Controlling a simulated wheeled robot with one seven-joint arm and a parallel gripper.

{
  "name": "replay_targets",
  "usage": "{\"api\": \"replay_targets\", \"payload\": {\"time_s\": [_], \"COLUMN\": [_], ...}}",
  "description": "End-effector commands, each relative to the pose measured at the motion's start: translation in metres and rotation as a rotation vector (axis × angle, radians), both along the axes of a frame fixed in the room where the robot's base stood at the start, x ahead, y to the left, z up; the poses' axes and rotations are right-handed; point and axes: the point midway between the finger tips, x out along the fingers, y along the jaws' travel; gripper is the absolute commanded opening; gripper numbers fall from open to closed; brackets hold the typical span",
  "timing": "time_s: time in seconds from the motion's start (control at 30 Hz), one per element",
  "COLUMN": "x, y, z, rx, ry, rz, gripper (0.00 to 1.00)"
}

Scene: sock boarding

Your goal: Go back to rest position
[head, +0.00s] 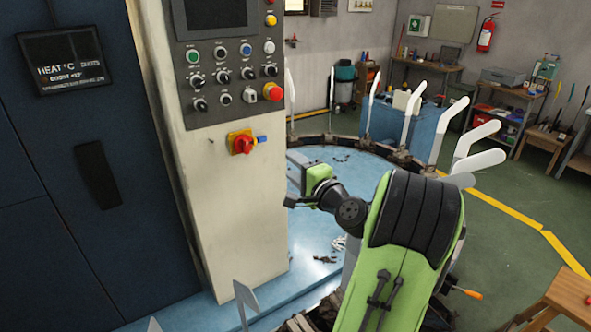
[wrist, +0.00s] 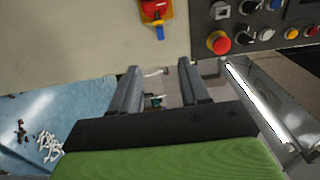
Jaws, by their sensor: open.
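My gripper (head: 292,180) is on my green and black arm, beside the right side of the cream control column (head: 232,205). In the wrist view, the two grey fingers of my gripper (wrist: 158,70) are apart with nothing held between them. The column face, with a red and yellow rotary switch (wrist: 155,10) and a red mushroom button (wrist: 219,42), lies beyond the fingertips. I cannot tell the exact gap between my gripper and the column.
White sock-shaped boards (head: 413,108) stand around the rim of the blue round table (head: 325,225). Small white and dark scraps lie on its surface. A dark blue cabinet (head: 60,150) fills the left. A wooden stool (head: 568,298) is at the lower right. Green floor is open at right.

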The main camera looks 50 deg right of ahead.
Motion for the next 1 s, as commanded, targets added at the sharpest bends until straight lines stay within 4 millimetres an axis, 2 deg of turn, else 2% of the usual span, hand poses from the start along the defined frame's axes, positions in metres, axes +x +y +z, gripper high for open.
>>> {"api": "replay_targets", "payload": {"time_s": [0.37,0.47,0.57,0.6,0.67,0.7,0.73,0.8,0.87,0.9,0.97,1.0], "x": [0.000,0.008,0.035,0.045,0.054,0.054,0.049,0.030,0.004,-0.017,-0.051,-0.075], "y": [0.000,0.012,0.064,0.096,0.149,0.185,0.210,0.262,0.295,0.314,0.334,0.343], "z": [0.000,0.000,-0.004,-0.008,-0.015,-0.021,-0.025,-0.034,-0.039,-0.041,-0.044,-0.046], "rx": [0.000,-0.024,-0.132,-0.203,-0.335,-0.432,-0.509,-0.683,-0.823,-0.911,-1.029,-1.099], "ry": [0.000,0.028,0.157,0.237,0.370,0.460,0.527,0.665,0.768,0.826,0.903,0.943], "rz": [0.000,0.029,0.155,0.229,0.354,0.435,0.497,0.624,0.717,0.772,0.846,0.890], "gripper": [0.45,0.45,0.45,0.45,0.45,0.45,0.45,0.45,0.45,0.45,0.45,0.45]}}
